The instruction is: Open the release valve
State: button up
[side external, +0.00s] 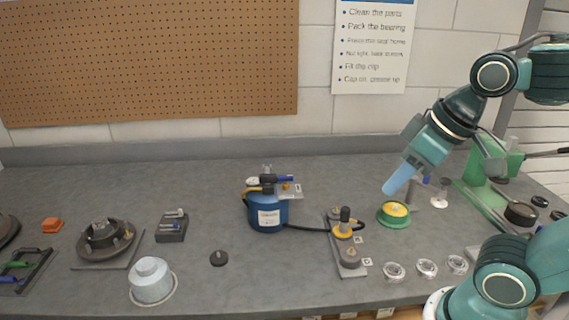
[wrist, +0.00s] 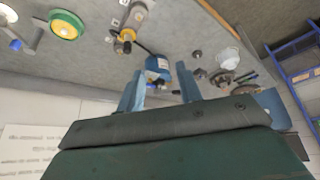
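A blue tank (side external: 267,213) with a white label stands upright near the middle of the bench. On its top are dark fittings, a blue-ended lever (side external: 279,178) and a small brass knob (side external: 287,187); I cannot tell which of these is the release valve. A black hose (side external: 308,228) runs from the tank to a plate-mounted unit (side external: 347,244) with a yellow collar and black knob. My gripper (side external: 389,190) is in the air to the right of the tank, above the green-and-yellow tin. In the wrist view my gripper (wrist: 159,75) is open and empty, with the tank (wrist: 157,64) beyond its fingers.
The green-and-yellow tin (side external: 394,213) stands below my gripper. A green press (side external: 490,170) is at the right. Several small clear round parts (side external: 427,267) lie at the front right. A grey-white canister (side external: 151,281) and a dark hub (side external: 103,239) stand at the left.

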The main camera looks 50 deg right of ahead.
jog(key=w+d+r+n+g, duration=0.15)
jog(key=w+r, duration=0.25)
jog(key=w, duration=0.4)
jog(key=n+g, duration=0.4)
jog(key=n, duration=0.3)
send_over(286, 176)
notch_tip(286, 176, down, 4)
jog(key=shift+w+f, duration=0.1)
jog(key=shift+f, duration=0.15)
jog(key=shift+f, duration=0.1)
jog(key=shift+f, duration=6.8)
grip_shut()
